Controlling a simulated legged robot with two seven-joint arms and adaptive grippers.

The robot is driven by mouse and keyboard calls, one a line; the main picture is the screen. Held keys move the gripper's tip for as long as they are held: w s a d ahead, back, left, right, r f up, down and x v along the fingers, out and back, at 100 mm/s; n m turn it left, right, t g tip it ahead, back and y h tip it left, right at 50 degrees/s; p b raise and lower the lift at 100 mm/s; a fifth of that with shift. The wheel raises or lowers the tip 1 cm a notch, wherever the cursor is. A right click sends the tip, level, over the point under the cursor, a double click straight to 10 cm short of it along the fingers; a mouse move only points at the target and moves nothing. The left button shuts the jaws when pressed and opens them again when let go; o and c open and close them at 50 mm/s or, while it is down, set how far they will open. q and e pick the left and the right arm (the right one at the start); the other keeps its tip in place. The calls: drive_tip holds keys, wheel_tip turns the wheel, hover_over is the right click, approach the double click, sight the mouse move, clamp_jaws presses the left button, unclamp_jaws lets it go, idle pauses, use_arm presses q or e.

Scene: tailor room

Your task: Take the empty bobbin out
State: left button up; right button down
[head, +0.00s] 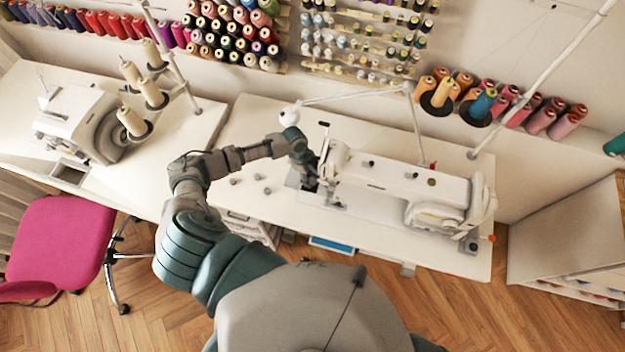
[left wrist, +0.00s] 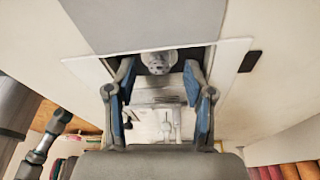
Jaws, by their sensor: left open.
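The white sewing machine (head: 395,180) stands on the white table. My left gripper (head: 308,178) is at its needle end, low by the needle plate. In the left wrist view my left gripper (left wrist: 160,78) is open, with its blue-padded fingers apart. A round, pale metal part with small holes (left wrist: 159,61), which looks like the bobbin, sits in a rectangular opening in the white surface. It lies between and just beyond the fingertips, and I see no contact. In the head view the arm and gripper hide this part. My right gripper is not in view.
Several small bobbins (head: 257,177) lie on the table left of my gripper. An overlock machine (head: 75,122) with thread cones stands on the left table. A pink chair (head: 60,245) is at lower left. Thread racks line the wall. The table's left part is mostly clear.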

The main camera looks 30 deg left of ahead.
use_arm(q)
drive_tip(key=shift+f, duration=0.55)
drive_tip(key=c, duration=0.8)
drive_tip(key=shift+r, duration=0.15)
